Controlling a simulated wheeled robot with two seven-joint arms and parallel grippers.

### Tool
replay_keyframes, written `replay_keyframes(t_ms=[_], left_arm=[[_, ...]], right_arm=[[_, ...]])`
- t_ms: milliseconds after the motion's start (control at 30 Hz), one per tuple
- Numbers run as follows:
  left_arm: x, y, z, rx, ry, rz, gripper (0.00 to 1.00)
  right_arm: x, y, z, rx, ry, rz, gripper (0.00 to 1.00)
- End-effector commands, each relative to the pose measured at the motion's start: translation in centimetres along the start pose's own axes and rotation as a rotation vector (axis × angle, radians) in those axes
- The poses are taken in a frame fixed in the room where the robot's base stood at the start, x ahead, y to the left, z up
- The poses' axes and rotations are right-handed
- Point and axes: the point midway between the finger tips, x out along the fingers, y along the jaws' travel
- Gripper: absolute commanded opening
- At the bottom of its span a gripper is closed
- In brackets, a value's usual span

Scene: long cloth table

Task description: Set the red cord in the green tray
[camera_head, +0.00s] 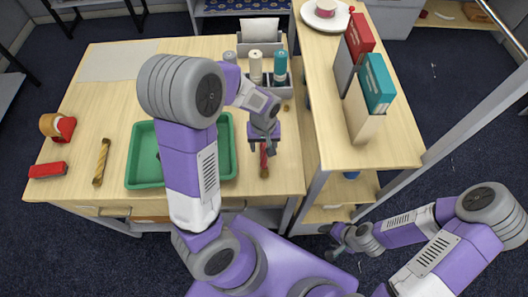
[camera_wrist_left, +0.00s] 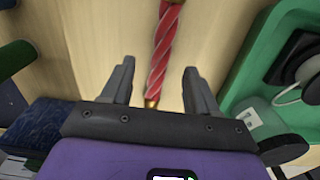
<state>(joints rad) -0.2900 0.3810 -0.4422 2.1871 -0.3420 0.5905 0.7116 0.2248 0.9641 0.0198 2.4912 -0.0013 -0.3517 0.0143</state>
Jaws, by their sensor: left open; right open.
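The red cord (camera_head: 264,162) lies on the table right of the green tray. It shows as a twisted red length with a gold end (camera_wrist_left: 159,60) in the left wrist view. My left gripper (camera_head: 264,148) is over it, open, with a finger on either side of the cord; whether they touch it is unclear. The green tray (camera_head: 227,150) is partly hidden behind my left arm; its wall also shows in the left wrist view (camera_wrist_left: 245,75), with a black thing and a grey-white thing inside. My right gripper (camera_head: 345,240) is open and empty, low beyond the table's front edge.
A gold twisted cord (camera_head: 101,162), red stapler (camera_head: 48,170) and tape dispenser (camera_head: 58,126) lie left of the tray. Bottles (camera_head: 255,66) stand at the back by an organizer. A raised side shelf (camera_head: 390,148) with upright books (camera_head: 378,84) borders the table's right.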

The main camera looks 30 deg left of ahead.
Motion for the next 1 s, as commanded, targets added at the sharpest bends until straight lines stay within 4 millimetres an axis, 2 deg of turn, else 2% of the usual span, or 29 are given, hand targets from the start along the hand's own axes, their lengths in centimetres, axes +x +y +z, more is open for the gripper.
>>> replay_keyframes(t_ms=[33, 200, 467, 567, 867, 1000], left_arm=[[1.2, -0.2, 0.1, -0.001, -0.005, -0.004, 0.6], [3.0, -0.1, 0.0, 0.0, -0.002, -0.002, 0.6], [3.2, -0.1, 0.0, 0.0, -0.001, 0.0, 0.6], [3.2, -0.1, 0.0, 0.0, -0.001, 0.0, 0.47], [3.2, -0.1, 0.0, 0.0, -0.001, 0.0, 0.01], [3.2, -0.1, 0.0, 0.0, 0.0, 0.0, 0.0]], right_arm=[[0.4, 0.1, 0.0, 0.0, 0.0, 0.0, 0.59], [0.8, 0.3, -0.1, 0.0, 0.001, 0.0, 0.59], [0.8, 0.3, -0.1, 0.0, 0.001, 0.0, 0.59], [0.8, 0.3, -0.1, 0.0, 0.001, 0.0, 0.59], [0.8, 0.3, -0.1, 0.0, 0.0, 0.0, 0.59], [0.8, 0.3, -0.1, 0.0, 0.0, 0.0, 0.59]])
